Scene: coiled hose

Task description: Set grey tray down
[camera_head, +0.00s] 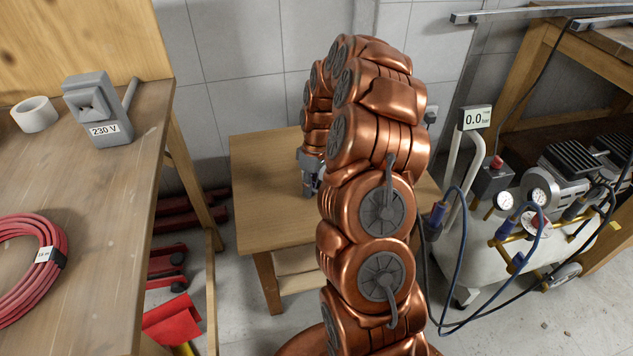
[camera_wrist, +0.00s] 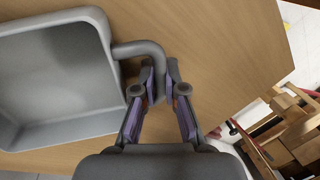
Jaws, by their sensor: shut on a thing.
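The grey tray (camera_wrist: 60,75) is at the left of the wrist view, empty where it shows, with its left part cut off by the frame. Its bent grey handle (camera_wrist: 140,48) reaches right and ends between the fingers of my gripper (camera_wrist: 163,88), which are shut on it. The small wooden table (camera_head: 265,175) lies under them; its top also fills much of the wrist view (camera_wrist: 215,45). I cannot tell whether the tray touches the tabletop. In the head view, my gripper (camera_head: 309,178) shows partly over the table, and my arm hides the tray.
A workbench (camera_head: 110,250) at the left holds a coiled red hose (camera_head: 28,262), a tape roll (camera_head: 34,114) and a grey block marked 230 V (camera_head: 97,105). A compressor (camera_head: 530,220) with hoses stands right of the table. The table's left part is clear.

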